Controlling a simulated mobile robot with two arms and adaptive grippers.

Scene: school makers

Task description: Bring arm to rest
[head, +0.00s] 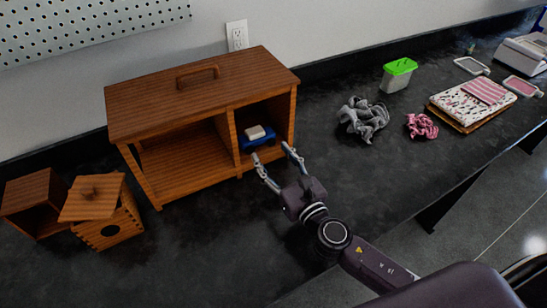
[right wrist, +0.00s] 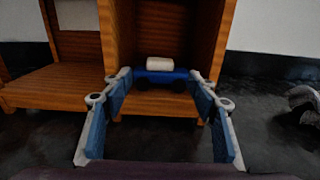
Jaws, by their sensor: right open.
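My right gripper (head: 276,163) is open and empty, just in front of the right compartment of a wooden cabinet (head: 190,92). Its fingers point toward the compartment and are spread apart. In the right wrist view the right gripper (right wrist: 163,88) shows both blue-padded fingers open, with nothing between the pads. A blue toy-like object (head: 258,142) with a pale block (head: 256,131) on it sits inside the right compartment. The blue object (right wrist: 163,77) and pale block (right wrist: 160,64) appear beyond the fingertips. My left gripper is not in view.
Small wooden boxes (head: 108,228) stand left of the cabinet. Grey cloth (head: 364,119), pink cloth (head: 422,126), a green-lidded container (head: 398,75) and stacked notebooks (head: 472,101) lie to the right. The dark counter (head: 350,180) is clear around my right forearm.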

